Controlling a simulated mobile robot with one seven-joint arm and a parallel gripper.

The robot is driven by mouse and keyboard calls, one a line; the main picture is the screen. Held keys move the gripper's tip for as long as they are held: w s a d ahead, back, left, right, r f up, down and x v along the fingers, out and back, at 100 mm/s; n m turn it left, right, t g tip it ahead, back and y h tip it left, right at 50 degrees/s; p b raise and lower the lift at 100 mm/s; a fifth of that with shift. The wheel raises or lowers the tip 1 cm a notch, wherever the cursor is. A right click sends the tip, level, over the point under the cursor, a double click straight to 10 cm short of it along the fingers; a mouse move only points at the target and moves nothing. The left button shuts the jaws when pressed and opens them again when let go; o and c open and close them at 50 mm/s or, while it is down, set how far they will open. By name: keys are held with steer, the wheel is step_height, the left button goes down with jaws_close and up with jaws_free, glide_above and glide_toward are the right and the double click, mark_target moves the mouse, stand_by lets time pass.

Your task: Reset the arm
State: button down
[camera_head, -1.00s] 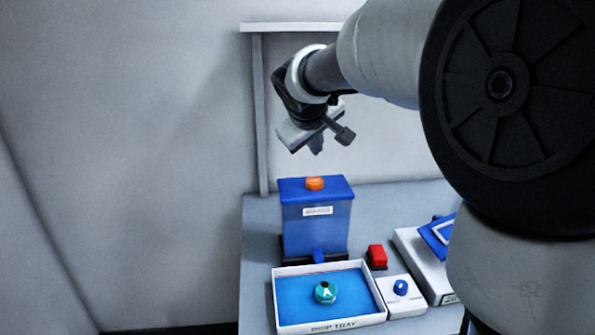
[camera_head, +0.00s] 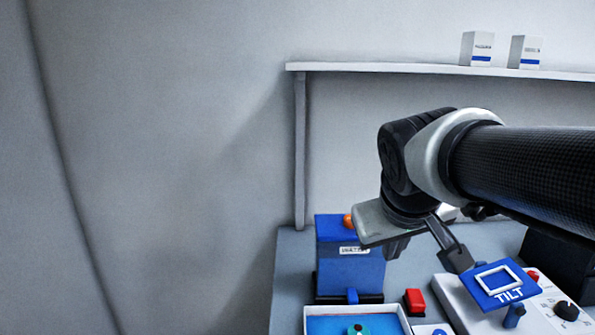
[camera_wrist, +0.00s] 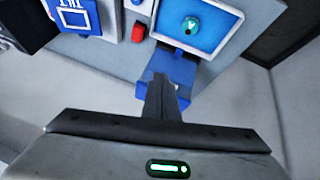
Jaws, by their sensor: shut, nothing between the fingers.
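My gripper (camera_head: 396,249) hangs in the air over the table, in front of the blue box's upper right part in the head view. In the wrist view my gripper (camera_wrist: 159,82) shows as narrow dark fingers close together, with nothing between them. The arm comes in from the right side of the head view, with the wrist bent downward. The gripper overlaps part of the blue box (camera_head: 336,265) and its orange knob (camera_head: 348,221) in the head view; I cannot tell the exact gap.
A tray (camera_head: 402,318) with a blue floor holds a teal piece (camera_wrist: 190,25). A red block (camera_head: 415,300), a TILT panel (camera_head: 499,284) and a black knob (camera_head: 566,311) lie right. Two white boxes (camera_head: 477,49) (camera_head: 525,52) stand on the shelf (camera_head: 420,68).

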steer(key=s+a+f+m+y, duration=0.2)
steer(key=s+f, duration=0.3)
steer(key=s, duration=0.6)
step_height(320, 180, up, 14)
steer(key=s+g+p, duration=0.1)
steer(key=p, duration=1.3)
steer(key=shift+p, duration=0.4)
steer(key=shift+r, duration=0.1)
stand_by(0.4)
steer(key=w+f+n+t+h+b, duration=0.3)
steer(key=w+b, duration=0.6)
steer(key=w, duration=2.3)
steer(key=n, duration=0.2)
steer(key=shift+w+a+n, duration=0.2)
steer(key=shift+w+n, duration=0.1)
steer(key=shift+f, duration=0.1)
step_height(320, 180, down, 9)
steer(key=b, duration=0.7)
steer(key=shift+r, duration=0.2)
